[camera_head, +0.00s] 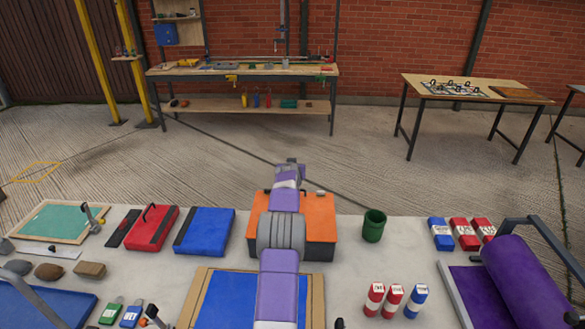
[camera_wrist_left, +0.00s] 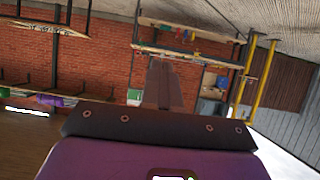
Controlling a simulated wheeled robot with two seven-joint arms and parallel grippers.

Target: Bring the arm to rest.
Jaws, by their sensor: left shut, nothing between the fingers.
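My left gripper (camera_wrist_left: 161,72) shows in the left wrist view with its grey fingers together and nothing between them. Behind it that view shows the brick wall and workbench, tilted. In the head view one purple and grey arm of mine (camera_head: 281,232) rises from the bottom middle. It reaches forward above the table (camera_head: 345,262) and passes in front of an orange box (camera_head: 320,217) and a blue panel in a wooden frame (camera_head: 228,302). The gripper's fingers are not clear in the head view. My right gripper is not in view.
A green cup (camera_head: 374,226) stands right of the orange box. Red and blue cases (camera_head: 205,231) lie to the left. Several small bottles (camera_head: 393,298) and a purple roll (camera_head: 525,280) are on the right. A workbench (camera_head: 243,72) stands beyond open floor.

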